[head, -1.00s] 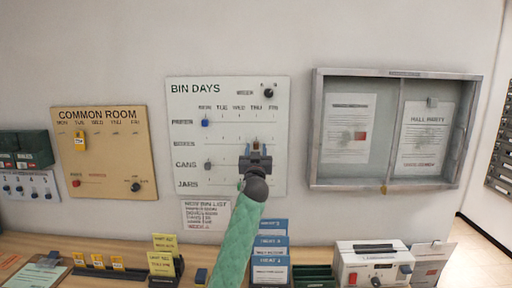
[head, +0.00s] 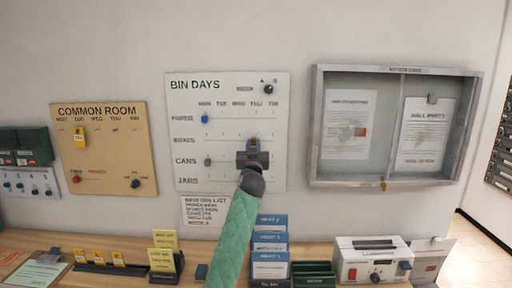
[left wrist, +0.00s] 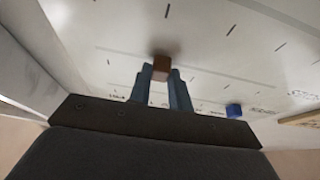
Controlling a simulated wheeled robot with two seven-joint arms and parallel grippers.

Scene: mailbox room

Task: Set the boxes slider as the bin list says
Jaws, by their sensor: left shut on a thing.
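The white BIN DAYS board (head: 185,95) hangs on the wall with rows for papers, boxes, cans and jars under weekday columns. My left gripper (head: 253,148) is at the boxes row, roughly under THU. In the left wrist view its fingers are shut on the brown boxes slider (left wrist: 160,68); in the head view the gripper mostly hides this slider. The blue papers slider (head: 205,119) is at MON and also shows in the left wrist view (left wrist: 233,110). The grey cans slider (head: 208,162) is at MON. The bin list (head: 205,210) hangs below the board; its small text is unclear.
A black week knob (head: 268,89) is at the board's top right. The COMMON ROOM board (head: 105,155) is left, a glazed notice case (head: 315,130) right. Below, the wooden counter (head: 60,240) carries card holders and a white device (head: 372,262). My arm hides part of the jars row.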

